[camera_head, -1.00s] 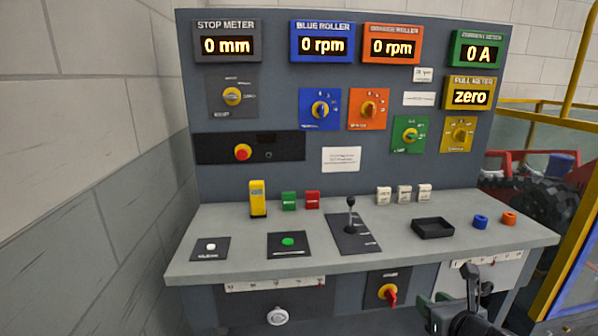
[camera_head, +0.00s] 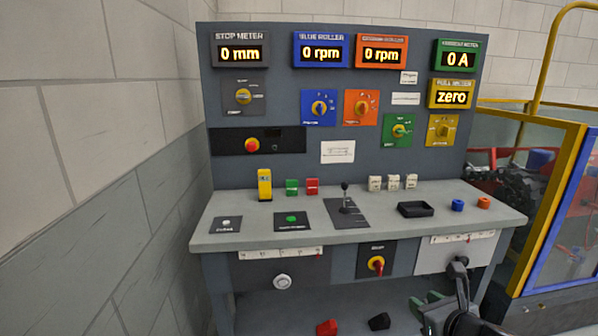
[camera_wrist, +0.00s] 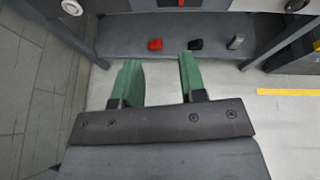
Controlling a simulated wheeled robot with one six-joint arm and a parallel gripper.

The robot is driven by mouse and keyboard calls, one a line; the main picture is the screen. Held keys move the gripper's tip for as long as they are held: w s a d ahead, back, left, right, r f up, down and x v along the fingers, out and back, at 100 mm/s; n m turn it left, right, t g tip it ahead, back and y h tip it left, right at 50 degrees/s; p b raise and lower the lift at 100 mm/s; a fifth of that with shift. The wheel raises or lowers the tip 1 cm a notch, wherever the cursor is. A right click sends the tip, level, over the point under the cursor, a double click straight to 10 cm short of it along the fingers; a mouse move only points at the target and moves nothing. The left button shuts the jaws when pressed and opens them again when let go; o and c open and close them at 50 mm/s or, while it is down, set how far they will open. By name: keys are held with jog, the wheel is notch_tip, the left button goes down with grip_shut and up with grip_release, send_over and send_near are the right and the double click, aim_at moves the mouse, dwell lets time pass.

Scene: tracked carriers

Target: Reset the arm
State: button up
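My gripper (camera_wrist: 160,82) shows in the wrist view with its two green fingers apart and nothing between them. It points toward the lower shelf under the control desk. In the head view my gripper (camera_head: 426,302) is at the bottom right, in front of the desk (camera_head: 262,240) and below its top; my dark arm partly hides it there.
A red block (camera_head: 327,327) and a black block (camera_head: 379,321) lie on the low shelf; a grey piece (camera_wrist: 236,42) lies to their right in the wrist view. A brick wall (camera_head: 100,160) stands left. A yellow-framed fence (camera_head: 548,190) stands right.

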jog(key=s+a+r+n+g+y+p, duration=0.1)
jog(key=s+a+r+n+g+p, duration=0.35)
jog(key=n, duration=0.45)
jog(key=s+a+r+n+g+y+p, duration=0.15)
jog(key=a+r+n+p, duration=0.25)
jog(key=a+n+p, duration=0.45)
jog(key=s+d+r+n+g+h+p, duration=0.1)
jog(key=r+n+h+p, duration=0.1)
jog(key=n, duration=0.5)
jog(key=s+d+r+n+g+h+p, duration=0.1)
jog(key=s+r+n+g+h+p, duration=0.1)
jog(key=r+n, duration=0.3)
jog(key=shift+s+d+n+h+p, duration=0.2)
jog(key=shift+s+n+h+p, duration=0.25)
jog(key=shift+n, duration=1.3)
jog(key=shift+w, duration=0.15)
